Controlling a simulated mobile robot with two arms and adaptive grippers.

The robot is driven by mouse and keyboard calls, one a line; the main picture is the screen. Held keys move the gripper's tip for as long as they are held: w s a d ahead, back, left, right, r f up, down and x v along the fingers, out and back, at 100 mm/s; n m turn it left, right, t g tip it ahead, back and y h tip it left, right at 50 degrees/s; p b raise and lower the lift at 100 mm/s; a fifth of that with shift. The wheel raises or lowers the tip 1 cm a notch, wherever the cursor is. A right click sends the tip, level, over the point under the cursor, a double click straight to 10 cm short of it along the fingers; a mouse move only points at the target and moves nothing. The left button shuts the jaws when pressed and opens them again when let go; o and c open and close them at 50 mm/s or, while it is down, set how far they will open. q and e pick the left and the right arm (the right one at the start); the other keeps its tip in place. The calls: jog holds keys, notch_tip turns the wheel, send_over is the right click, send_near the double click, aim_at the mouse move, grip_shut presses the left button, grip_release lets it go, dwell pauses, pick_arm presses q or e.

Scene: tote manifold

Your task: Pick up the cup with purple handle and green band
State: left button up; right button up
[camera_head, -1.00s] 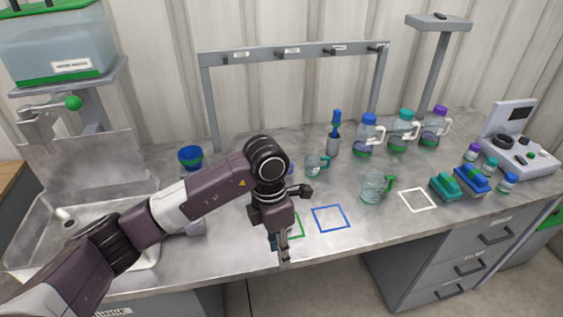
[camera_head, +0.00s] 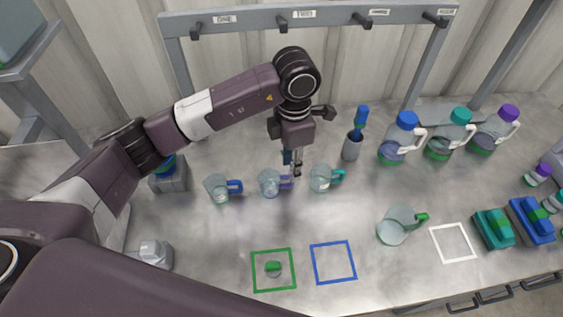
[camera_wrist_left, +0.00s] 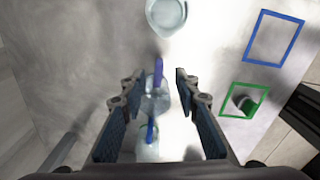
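The cup with the purple handle (camera_head: 269,184) stands upright on the bench in the head view, between a blue-handled cup (camera_head: 217,189) and a teal-handled cup (camera_head: 320,180). Its handle points right; I cannot make out its band colour. My left gripper (camera_head: 292,172) is pointing down at its handle side, partly covering it. In the left wrist view my gripper (camera_wrist_left: 156,100) has its fingers wide apart and empty. The purple-handled cup (camera_wrist_left: 155,100) shows between and beyond them, with the blue handle below it. I cannot tell any contact. My right gripper is not in view.
A pitcher with a green handle (camera_head: 395,226) stands at right. Green (camera_head: 255,272), blue (camera_head: 333,262) and white (camera_head: 453,243) squares mark the front; a small green-topped item (camera_head: 273,269) is in the green one. Bottles (camera_head: 400,140) stand at back right, below a hook rack (camera_head: 300,18).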

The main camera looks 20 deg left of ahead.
aim_at(292, 184)
pick_arm(q)
jog(key=shift+s+f+p, duration=0.15)
jog(key=shift+f+p, duration=0.1)
jog(key=shift+f, duration=0.3)
jog(key=shift+s+f+p, duration=0.15)
jog(key=shift+f+p, duration=0.1)
jog(key=shift+f, duration=0.25)
jog(key=shift+d+f+p, duration=0.1)
jog(key=shift+f+p, duration=0.2)
jog(key=shift+f, duration=0.05)
jog(key=f+p, duration=0.1)
jog(key=f, duration=0.1)
jog(key=w+f, duration=0.1)
jog(key=f, duration=0.1)
jog(key=shift+f+p, duration=0.25)
jog(key=shift+p, duration=0.15)
jog(key=shift+f, duration=0.15)
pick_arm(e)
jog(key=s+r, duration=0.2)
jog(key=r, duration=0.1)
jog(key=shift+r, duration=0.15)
pick_arm(q)
grip_shut()
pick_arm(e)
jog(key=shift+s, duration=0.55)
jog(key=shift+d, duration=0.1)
